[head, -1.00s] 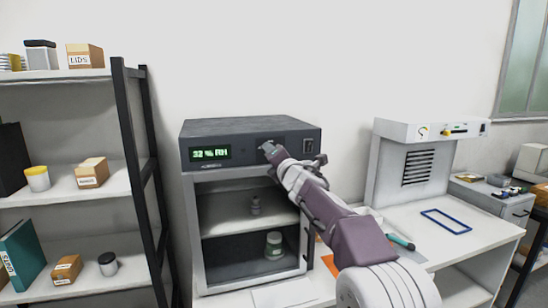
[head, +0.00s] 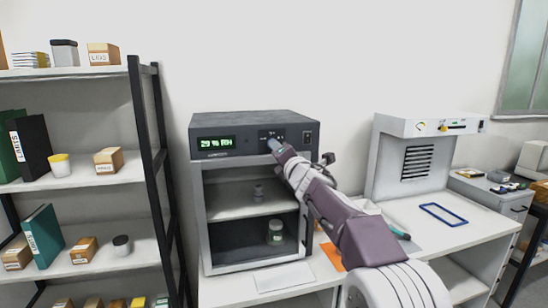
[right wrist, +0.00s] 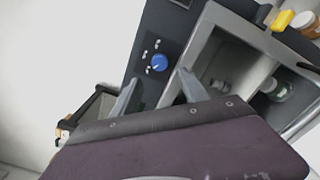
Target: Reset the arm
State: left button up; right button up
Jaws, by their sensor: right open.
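The grey cabinet (head: 295,119) stands on a bench, with a green humidity display (head: 217,143) that seems to read 29 % RH. My right arm reaches in from the lower right. Its gripper (head: 281,150) points at the control panel on the cabinet's top front. In the right wrist view the two fingers (right wrist: 155,92) are apart with nothing between them. The blue knob (right wrist: 159,62) lies just beyond the fingertips, apart from them in the picture. The exact gap is hard to tell. My left gripper is out of view.
Inside the cabinet are a small grey item (head: 258,193) on the shelf and a green-labelled jar (head: 276,231) below. A rack (head: 139,130) with boxes and binders stands left. A white bench (head: 480,225) with a blue frame (head: 443,217) lies right. The wall area above is clear.

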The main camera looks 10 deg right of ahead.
jog(key=s+f+m+g+h, duration=0.1)
jog(key=s+f+m+g, duration=0.4)
jog(key=s+f, duration=0.65)
jog(key=s+f+m+g, duration=0.4)
jog(key=s+f+m, duration=0.25)
jog(key=f, duration=0.95)
jog(key=s+f+m+g, duration=0.4)
jog(key=s+f+m, duration=0.3)
jog(key=s, duration=0.4)
jog(key=s+a+f+m+g, duration=0.1)
jog(key=s+f+m+g, duration=0.2)
jog(key=s+f+m, duration=0.4)
jog(key=s+f, duration=0.1)
jog(key=s, duration=0.3)
jog(key=shift+s+f+g+y, duration=0.2)
jog(key=shift+f+g+y, duration=0.1)
jog(key=shift+g, duration=0.1)
